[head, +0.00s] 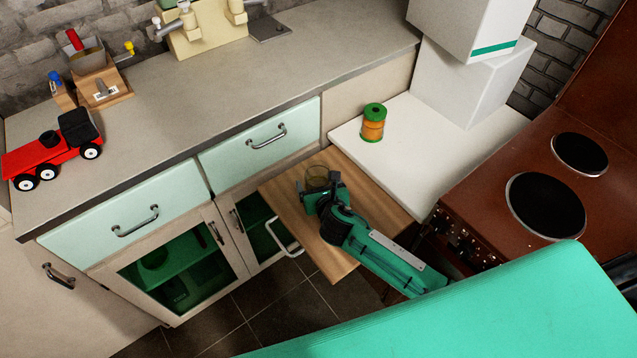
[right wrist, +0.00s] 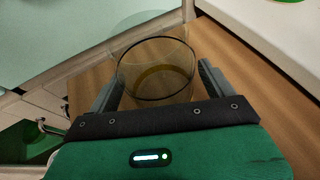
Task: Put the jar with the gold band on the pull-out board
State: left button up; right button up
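A clear, brownish glass jar (head: 317,174) is over the far part of the wooden pull-out board (head: 340,262). In the right wrist view the jar (right wrist: 155,62) looks upright and open at the top, with a gold-brown band (right wrist: 160,80) low on it. My right gripper (head: 318,190) has one finger on each side of the jar. In the wrist view the fingers (right wrist: 160,85) lie close along its sides. Whether they press on it cannot be told. The jar's base is hidden, so contact with the board cannot be told. My left gripper is out of view.
A brown stove (head: 560,170) is at the right. A red toy truck (head: 50,150) is on the grey counter at the left. The board's near end is clear.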

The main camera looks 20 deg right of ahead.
jog(key=shift+s+r, duration=0.1)
jog(key=v, duration=1.1)
jog(key=shift+s+r, duration=0.25)
jog(key=shift+s, duration=0.1)
